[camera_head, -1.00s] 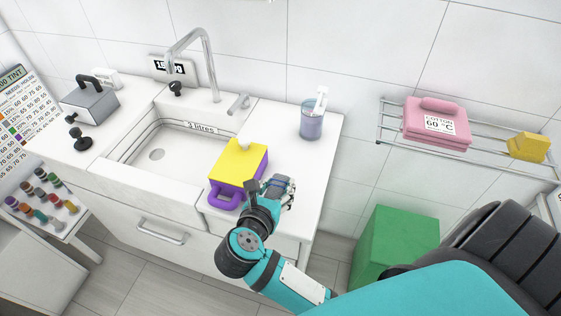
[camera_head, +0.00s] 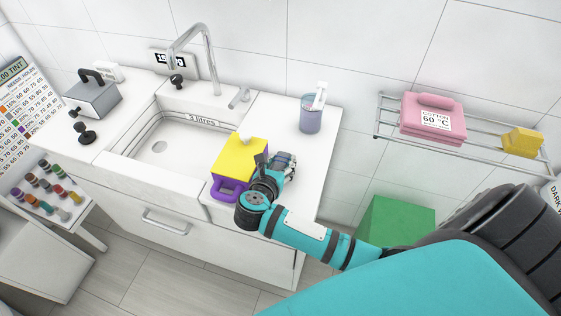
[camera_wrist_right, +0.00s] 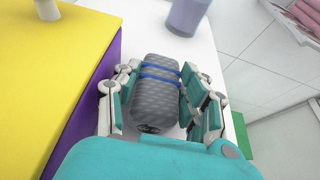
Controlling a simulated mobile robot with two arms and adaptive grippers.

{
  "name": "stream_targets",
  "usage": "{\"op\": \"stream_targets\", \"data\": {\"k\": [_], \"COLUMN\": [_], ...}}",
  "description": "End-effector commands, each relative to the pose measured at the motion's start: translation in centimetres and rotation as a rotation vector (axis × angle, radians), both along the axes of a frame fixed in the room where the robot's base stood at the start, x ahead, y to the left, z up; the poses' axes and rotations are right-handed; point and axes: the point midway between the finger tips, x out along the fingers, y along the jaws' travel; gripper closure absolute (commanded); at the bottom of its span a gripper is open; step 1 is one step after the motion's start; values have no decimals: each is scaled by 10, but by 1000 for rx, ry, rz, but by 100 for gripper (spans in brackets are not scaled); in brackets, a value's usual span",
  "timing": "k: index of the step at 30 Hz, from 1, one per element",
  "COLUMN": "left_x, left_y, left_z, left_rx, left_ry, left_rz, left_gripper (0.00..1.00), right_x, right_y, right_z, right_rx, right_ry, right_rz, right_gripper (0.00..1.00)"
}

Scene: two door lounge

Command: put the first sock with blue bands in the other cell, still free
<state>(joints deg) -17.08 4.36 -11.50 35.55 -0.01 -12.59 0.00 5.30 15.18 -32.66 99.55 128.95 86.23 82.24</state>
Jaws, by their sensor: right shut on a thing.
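A grey sock with blue bands (camera_wrist_right: 155,95) is between the fingers of my right gripper in the right wrist view. The right gripper (camera_head: 279,168) is shut on it, over the white counter (camera_head: 283,121) just right of a purple box with a yellow lid (camera_head: 232,187). In the head view the fingers largely cover the sock. Whether the sock touches the counter I cannot tell. No open cells are visible; the box's inside is hidden by its lid. My left gripper is not in view.
A lilac cup (camera_head: 311,115) with a white item in it stands behind the gripper, near the counter's right end. The sink (camera_head: 165,150) and tap (camera_head: 207,60) are to the left. A wall rack (camera_head: 470,140) holds a pink case (camera_head: 430,117) and a yellow thing (camera_head: 521,142).

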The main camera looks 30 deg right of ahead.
Motion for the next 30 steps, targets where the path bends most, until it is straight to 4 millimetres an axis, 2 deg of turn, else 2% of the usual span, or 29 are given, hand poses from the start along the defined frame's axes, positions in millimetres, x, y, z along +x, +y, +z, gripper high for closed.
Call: {"op": "stream_targets", "data": {"k": [4, 5, 6, 17, 23, 30], "left_x": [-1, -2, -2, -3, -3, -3], "left_y": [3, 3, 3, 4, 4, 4], "left_z": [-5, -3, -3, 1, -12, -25], "left_rx": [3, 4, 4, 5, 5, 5], "left_ry": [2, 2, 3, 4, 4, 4], "left_rz": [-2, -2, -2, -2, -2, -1], "left_gripper": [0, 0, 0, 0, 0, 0], "right_x": [-1, 0, 0, -1, -21, -52], "right_y": [0, 0, 0, 1, 26, 62], "right_z": [-5, -3, -2, 2, 9, 30], "right_rx": [1, 0, 0, 0, 9, 8], "right_ry": [1, 0, 0, 0, -1, 0], "right_rz": [0, 0, 0, 1, 2, -1], "right_gripper": [86, 55, 50, 49, 49, 49]}}
